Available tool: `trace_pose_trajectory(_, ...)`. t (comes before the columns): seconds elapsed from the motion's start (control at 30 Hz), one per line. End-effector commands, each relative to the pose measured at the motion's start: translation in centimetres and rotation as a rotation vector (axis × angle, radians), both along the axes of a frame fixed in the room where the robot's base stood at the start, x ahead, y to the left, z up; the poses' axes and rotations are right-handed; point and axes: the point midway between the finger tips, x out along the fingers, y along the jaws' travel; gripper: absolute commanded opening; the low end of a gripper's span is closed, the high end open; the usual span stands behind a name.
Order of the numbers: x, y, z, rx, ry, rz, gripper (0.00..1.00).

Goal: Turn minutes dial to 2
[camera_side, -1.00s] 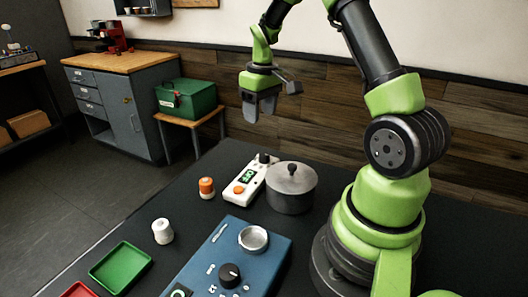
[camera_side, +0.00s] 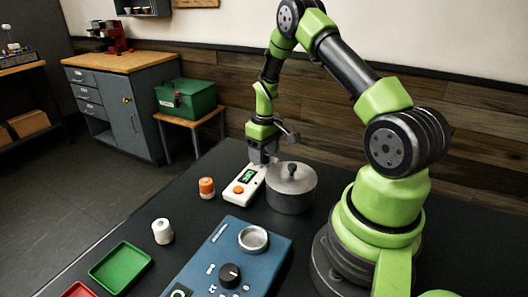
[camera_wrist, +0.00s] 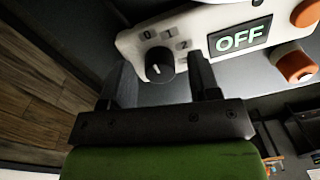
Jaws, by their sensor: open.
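The white timer (camera_side: 244,185) lies on the dark table. In the wrist view its white body (camera_wrist: 210,22) carries a screen (camera_wrist: 240,37) reading OFF. The black minutes dial (camera_wrist: 160,67) has a white pointer line and printed numbers, of which 0 and 2 are readable. My gripper (camera_wrist: 160,75) is open, with a finger on each side of the dial. I cannot tell whether the fingers touch it. In the side view my gripper (camera_side: 262,156) is low over the timer's far end and hides the dial.
A grey lidded pot (camera_side: 291,190) stands close to the right of the timer. An orange-topped jar (camera_side: 206,187) stands to its left. A blue brewer base (camera_side: 215,262), a white jar (camera_side: 162,231) and a green tray (camera_side: 121,268) are nearer the camera.

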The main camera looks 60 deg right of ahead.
Motion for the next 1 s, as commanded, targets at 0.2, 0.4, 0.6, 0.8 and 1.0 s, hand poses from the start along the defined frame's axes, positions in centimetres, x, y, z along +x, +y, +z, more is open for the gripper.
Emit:
trace_pose_trajectory(0.2,0.01,0.01,-0.01,0.000,0.000,0.000,0.54)
trace_pose_trajectory(0.4,0.00,0.01,0.01,0.000,0.000,0.000,0.08)
trace_pose_trajectory(0.6,0.00,0.02,0.02,0.000,0.000,-0.006,0.07)
trace_pose_trajectory(0.8,-0.01,0.03,0.03,0.001,0.001,-0.059,0.07)
trace_pose_trajectory(1.0,-0.05,0.03,0.04,0.001,0.001,-0.186,0.07)
